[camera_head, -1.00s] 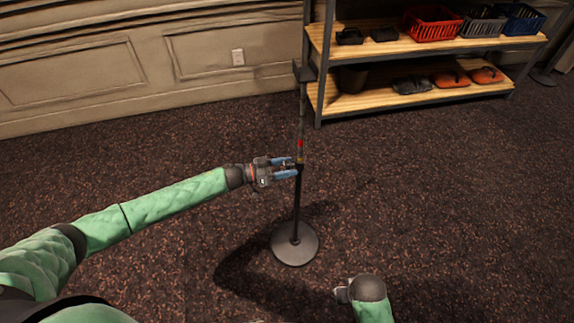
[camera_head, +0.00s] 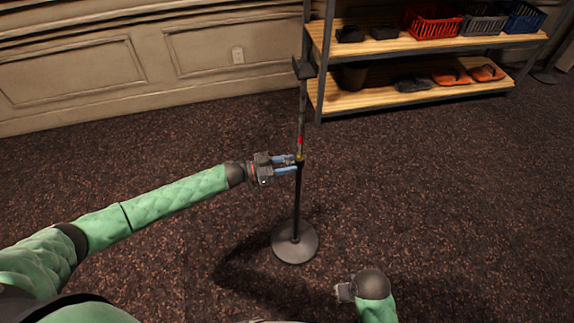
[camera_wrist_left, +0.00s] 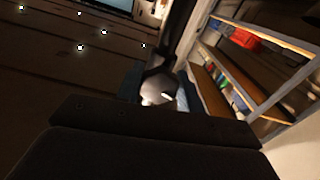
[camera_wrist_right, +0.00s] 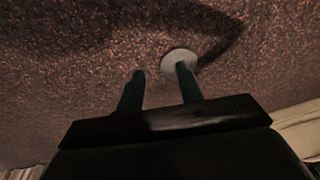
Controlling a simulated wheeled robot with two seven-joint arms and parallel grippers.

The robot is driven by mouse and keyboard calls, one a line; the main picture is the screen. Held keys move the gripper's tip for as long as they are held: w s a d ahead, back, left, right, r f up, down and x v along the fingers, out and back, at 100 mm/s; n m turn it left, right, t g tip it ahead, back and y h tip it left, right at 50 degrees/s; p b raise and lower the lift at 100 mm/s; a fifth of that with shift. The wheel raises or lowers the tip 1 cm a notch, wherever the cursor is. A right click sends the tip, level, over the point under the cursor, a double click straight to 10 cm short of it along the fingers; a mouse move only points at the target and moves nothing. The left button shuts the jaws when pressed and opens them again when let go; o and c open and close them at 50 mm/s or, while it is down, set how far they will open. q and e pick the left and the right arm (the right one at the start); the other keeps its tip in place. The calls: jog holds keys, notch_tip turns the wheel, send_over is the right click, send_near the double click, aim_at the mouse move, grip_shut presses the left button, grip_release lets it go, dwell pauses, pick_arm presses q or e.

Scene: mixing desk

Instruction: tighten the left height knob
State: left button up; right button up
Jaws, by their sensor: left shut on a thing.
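A slim black stand with an upright pole (camera_head: 297,205) rises from a round grey base (camera_head: 295,242) on the carpet. The pole has a red mark (camera_head: 300,141) just above its collar. My left gripper (camera_head: 297,165) reaches the pole from the left at collar height. In the left wrist view, its blue fingers (camera_wrist_left: 160,92) are shut on the pale, shiny height knob (camera_wrist_left: 155,90), partly hidden by the gripper body. My right gripper (camera_head: 341,293) is low at the front right, away from the stand. The right wrist view shows its two fingers (camera_wrist_right: 161,75) apart with nothing between them.
A shelf rack (camera_head: 400,95) with shoes and a red basket (camera_head: 432,21) stands behind the pole to the right. A panelled wall (camera_head: 140,65) runs along the back. The carpet around the base is clear.

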pick_arm(q)
jog(key=shift+m+b, duration=0.4)
jog(key=shift+m, duration=1.2)
pick_arm(e)
jog(key=shift+s+d+r, duration=0.1)
jog(key=shift+s+r, duration=0.05)
jog(key=shift+r, duration=1)
jog(key=shift+s+r, duration=0.1)
jog(key=shift+r, duration=1)
pick_arm(q)
jog(key=o, duration=1)
jog(key=shift+a, duration=0.2)
jog(key=b+v, duration=0.2)
jog(key=v, duration=0.5)
jog(key=shift+a, duration=0.2)
pick_arm(e)
jog(key=shift+y, duration=0.3)
jog(key=shift+s+a+r, duration=0.1)
jog(key=shift+s+r, duration=0.05)
jog(key=shift+r, duration=0.5)
jog(key=shift+s+a+r, duration=0.15)
jog(key=shift+s+r, duration=0.05)
jog(key=shift+r, duration=0.45)
jog(key=shift+s+a+r, duration=0.1)
jog(key=shift+s+r, duration=0.05)
jog(key=shift+r, duration=0.5)
